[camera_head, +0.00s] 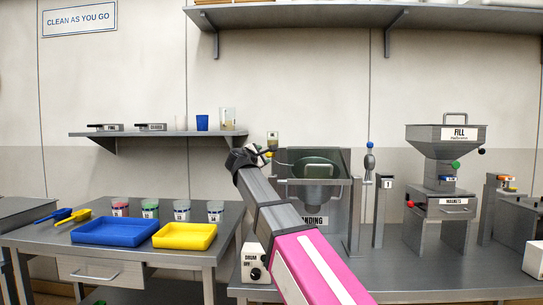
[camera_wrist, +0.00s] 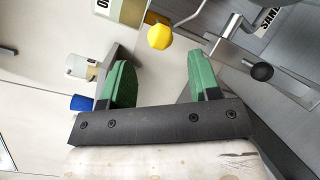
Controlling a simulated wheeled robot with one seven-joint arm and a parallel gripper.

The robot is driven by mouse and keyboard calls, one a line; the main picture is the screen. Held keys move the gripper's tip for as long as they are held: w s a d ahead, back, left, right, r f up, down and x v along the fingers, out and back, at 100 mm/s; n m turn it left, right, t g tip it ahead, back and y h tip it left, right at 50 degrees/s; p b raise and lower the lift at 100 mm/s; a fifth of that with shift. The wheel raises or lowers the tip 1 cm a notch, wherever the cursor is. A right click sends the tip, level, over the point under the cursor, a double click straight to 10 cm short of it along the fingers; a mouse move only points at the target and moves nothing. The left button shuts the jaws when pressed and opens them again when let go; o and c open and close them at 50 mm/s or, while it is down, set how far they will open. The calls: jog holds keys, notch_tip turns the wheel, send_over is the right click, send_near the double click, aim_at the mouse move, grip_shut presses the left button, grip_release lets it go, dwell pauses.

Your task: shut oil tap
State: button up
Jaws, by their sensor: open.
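The knob shows beyond the gap between the fingertips, not visibly touched. In the head view my gripper (camera_head: 256,153) is beside the container, partly hidden by my wrist.
A thin bent metal pipe (camera_wrist: 190,12) and a lever with a black ball (camera_wrist: 261,72) lie close to the right finger. The drum (camera_head: 315,172) stands behind my arm. The wall shelf (camera_head: 160,134) with cups is at the left.

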aim_at(270, 154)
jog(key=x, duration=0.8)
jog(key=shift+w+d, duration=0.15)
jog(key=shift+w, duration=0.15)
grip_shut()
